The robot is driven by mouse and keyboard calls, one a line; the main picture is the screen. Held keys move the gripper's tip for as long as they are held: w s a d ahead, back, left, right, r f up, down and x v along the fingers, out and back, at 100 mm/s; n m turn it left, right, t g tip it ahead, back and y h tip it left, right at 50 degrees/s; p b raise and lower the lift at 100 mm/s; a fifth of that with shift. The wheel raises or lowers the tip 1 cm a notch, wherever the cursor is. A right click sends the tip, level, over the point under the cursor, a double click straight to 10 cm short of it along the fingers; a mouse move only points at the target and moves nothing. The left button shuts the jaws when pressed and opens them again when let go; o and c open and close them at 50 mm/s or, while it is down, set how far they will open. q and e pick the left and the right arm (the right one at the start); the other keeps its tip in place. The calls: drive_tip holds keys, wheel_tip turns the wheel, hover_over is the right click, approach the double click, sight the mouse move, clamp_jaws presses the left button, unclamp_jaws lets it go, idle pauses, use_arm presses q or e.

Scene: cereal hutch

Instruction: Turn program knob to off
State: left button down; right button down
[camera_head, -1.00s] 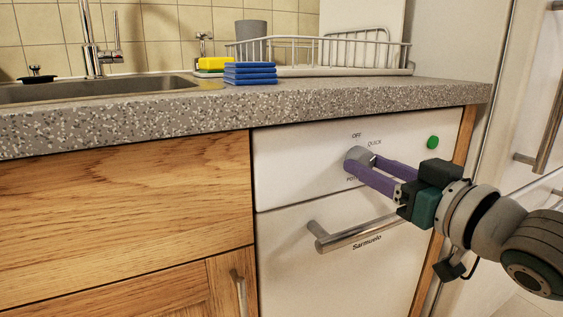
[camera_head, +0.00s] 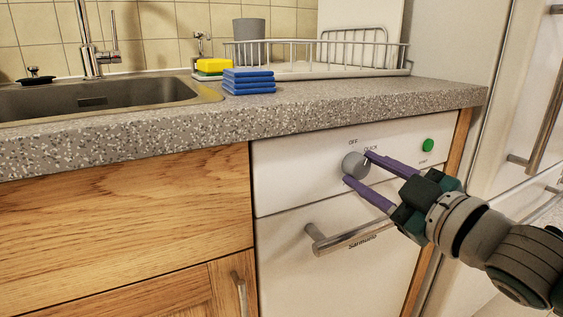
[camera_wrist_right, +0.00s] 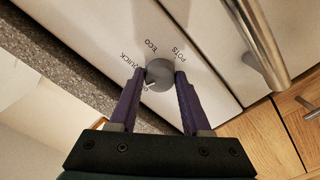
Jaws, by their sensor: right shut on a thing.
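The program knob (camera_head: 355,165) is a round grey dial on the white dishwasher panel (camera_head: 300,165). The word OFF is printed above it and QUICK to its upper right. My right gripper (camera_head: 357,167) has its purple fingers on either side of the knob, shut on it. In the right wrist view the knob (camera_wrist_right: 159,75) sits between the fingertips (camera_wrist_right: 158,80), with QUICK, ECO and POTS printed around it. Another mark by the knob is partly hidden, and I cannot tell where the knob points. My left gripper is not in view.
A green button (camera_head: 428,145) is to the right on the panel. The dishwasher handle (camera_head: 345,238) juts out below the knob. The countertop edge (camera_head: 300,123) overhangs above, with blue sponges (camera_head: 248,82) and a dish rack (camera_head: 385,60) on it.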

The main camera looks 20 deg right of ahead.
drive_tip(key=shift+n, duration=1.9)
drive_tip(key=shift+c, duration=1.8)
unclamp_jaws()
drive_tip(key=s+p, duration=0.2)
drive_tip(key=s, duration=0.8)
drive_tip(key=shift+d, duration=0.4)
drive_tip(key=shift+w+r+p, duration=0.1)
drive_tip(key=shift+p, duration=0.25)
